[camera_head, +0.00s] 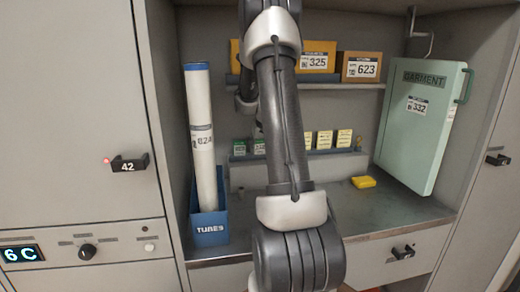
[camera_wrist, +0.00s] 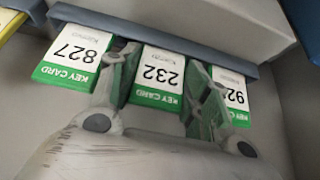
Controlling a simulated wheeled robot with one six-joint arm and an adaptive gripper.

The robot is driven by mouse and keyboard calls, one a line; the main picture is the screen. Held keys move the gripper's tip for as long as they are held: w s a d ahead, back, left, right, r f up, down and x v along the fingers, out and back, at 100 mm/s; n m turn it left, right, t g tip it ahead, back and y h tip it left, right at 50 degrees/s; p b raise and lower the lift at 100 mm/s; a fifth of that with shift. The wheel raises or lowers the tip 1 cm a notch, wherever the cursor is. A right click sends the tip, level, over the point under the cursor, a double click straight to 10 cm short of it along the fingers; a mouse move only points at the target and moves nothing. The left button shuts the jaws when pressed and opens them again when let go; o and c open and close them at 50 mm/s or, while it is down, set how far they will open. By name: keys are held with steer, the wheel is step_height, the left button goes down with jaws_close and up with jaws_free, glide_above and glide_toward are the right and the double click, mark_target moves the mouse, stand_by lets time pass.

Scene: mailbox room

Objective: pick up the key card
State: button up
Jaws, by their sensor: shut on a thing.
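In the wrist view, my gripper (camera_wrist: 162,80) has one finger on each side of the white and green key card marked 232 (camera_wrist: 160,66) and is shut on it. The card's far edge is at a grey-blue rack strip (camera_wrist: 180,38). Key card 827 (camera_wrist: 75,52) is beside the left finger, and another, its number starting 92 (camera_wrist: 233,92), is beside the right finger, partly covered. In the head view, green-labelled cards (camera_head: 239,148) stand on the rack at the back of the alcove. My arm hides the gripper and the held card there.
Several yellow cards (camera_head: 326,139) stand on the right of the rack. A yellow block (camera_head: 363,182) lies on the counter (camera_head: 400,208). A tall tube (camera_head: 203,140) stands in a blue holder (camera_head: 209,228) at left; a green garment case (camera_head: 422,125) leans at right. Boxes (camera_head: 361,66) sit on the shelf above.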

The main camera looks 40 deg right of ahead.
steer(key=shift+r, duration=0.55)
steer(key=s+a+r, duration=0.2)
steer(key=s+a, duration=0.7)
steer(key=s, duration=0.6)
steer(key=shift+s+a+r, duration=0.15)
steer(key=shift+a+r, duration=0.05)
stand_by(0.3)
